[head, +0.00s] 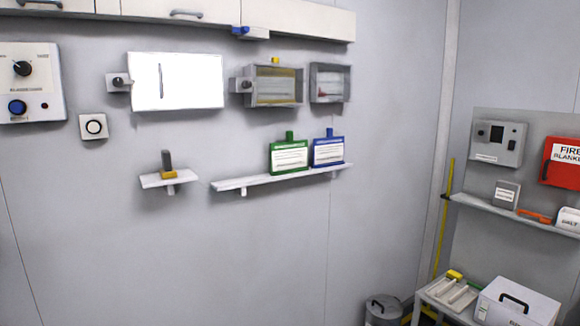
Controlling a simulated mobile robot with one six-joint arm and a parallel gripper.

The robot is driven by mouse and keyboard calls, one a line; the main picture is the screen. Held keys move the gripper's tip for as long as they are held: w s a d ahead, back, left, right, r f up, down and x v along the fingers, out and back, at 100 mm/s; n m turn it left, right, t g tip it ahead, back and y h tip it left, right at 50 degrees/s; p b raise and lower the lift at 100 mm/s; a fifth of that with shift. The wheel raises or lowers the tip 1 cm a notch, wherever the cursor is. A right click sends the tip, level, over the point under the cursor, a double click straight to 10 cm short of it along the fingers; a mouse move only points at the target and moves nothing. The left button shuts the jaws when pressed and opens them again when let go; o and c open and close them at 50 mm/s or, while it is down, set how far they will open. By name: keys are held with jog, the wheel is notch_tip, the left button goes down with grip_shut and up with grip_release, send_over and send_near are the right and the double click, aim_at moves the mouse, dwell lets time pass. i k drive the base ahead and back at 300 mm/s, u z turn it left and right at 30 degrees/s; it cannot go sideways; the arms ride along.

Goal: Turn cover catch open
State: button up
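A white box cover (195,82) with a dark vertical handle is on the wall, left of the middle. A grey catch block with a dark round knob (117,82) sits at its left edge. To the right is a grey box with a see-through front (276,86). A similar block with a dark knob (242,85) sits at that box's left edge. Both box fronts look shut. I cannot tell which knob is the cover catch, and the knobs are too small to read their turn. My gripper is not in view.
A small grey open-fronted box (330,83) hangs further right. Below, a shelf (240,184) holds a green and a blue pouch-like item; a small shelf (152,181) stands left. A control panel (30,82) is at far left. Overhead cabinets (300,18) run above.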

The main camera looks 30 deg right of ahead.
aim_at(245, 85)
jog(key=k, duration=1.35)
jog(key=z, duration=0.6)
jog(key=i, duration=1.45)
jog(key=u, duration=0.1)
